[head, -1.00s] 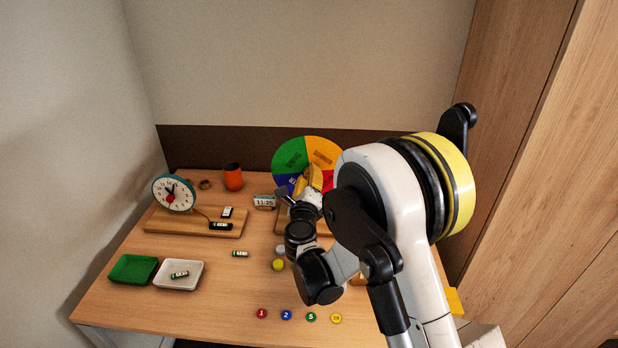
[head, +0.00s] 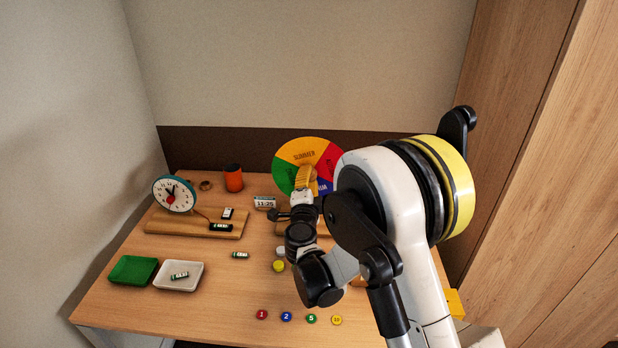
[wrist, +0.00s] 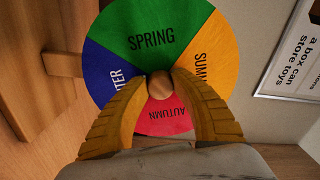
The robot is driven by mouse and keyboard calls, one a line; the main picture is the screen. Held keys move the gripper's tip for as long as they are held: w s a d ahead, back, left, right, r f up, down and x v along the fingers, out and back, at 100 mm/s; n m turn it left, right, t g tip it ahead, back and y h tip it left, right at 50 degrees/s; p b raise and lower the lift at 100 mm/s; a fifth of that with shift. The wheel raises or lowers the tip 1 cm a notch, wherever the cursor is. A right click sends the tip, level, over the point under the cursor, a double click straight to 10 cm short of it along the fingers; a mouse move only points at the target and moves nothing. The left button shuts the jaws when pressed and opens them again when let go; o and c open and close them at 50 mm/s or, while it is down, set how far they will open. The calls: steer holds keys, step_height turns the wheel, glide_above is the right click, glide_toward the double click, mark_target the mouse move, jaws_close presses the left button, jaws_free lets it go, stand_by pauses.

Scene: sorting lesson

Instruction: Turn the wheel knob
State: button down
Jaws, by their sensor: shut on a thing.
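The season wheel (head: 290,158) stands upright at the back of the table, with yellow, red, blue and green sectors. In the head view the yellow summer sector is at the top, red at the right, blue at the lower right and green at the left. My gripper (head: 306,178) is in front of the wheel. In the wrist view the wheel (wrist: 150,38) fills the middle, and my yellow fingers (wrist: 161,88) are shut on the round wooden wheel knob (wrist: 161,88) at its centre. My arm hides the wheel's right edge and most of its stand in the head view.
A toy clock (head: 174,194) and a wooden board (head: 180,223) are at the left. An orange cup (head: 233,178) and a digital clock (head: 264,202) stand near the back. Green (head: 133,269) and white (head: 190,285) trays and numbered discs (head: 286,316) lie nearer the front.

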steer(key=n, duration=1.4)
steer(key=shift+d+f, duration=0.1)
steer(key=shift+d, duration=0.05)
stand_by(0.4)
steer(key=c, duration=1)
jaws_free()
steer(key=s, duration=0.7)
steer(key=shift+s, duration=0.2)
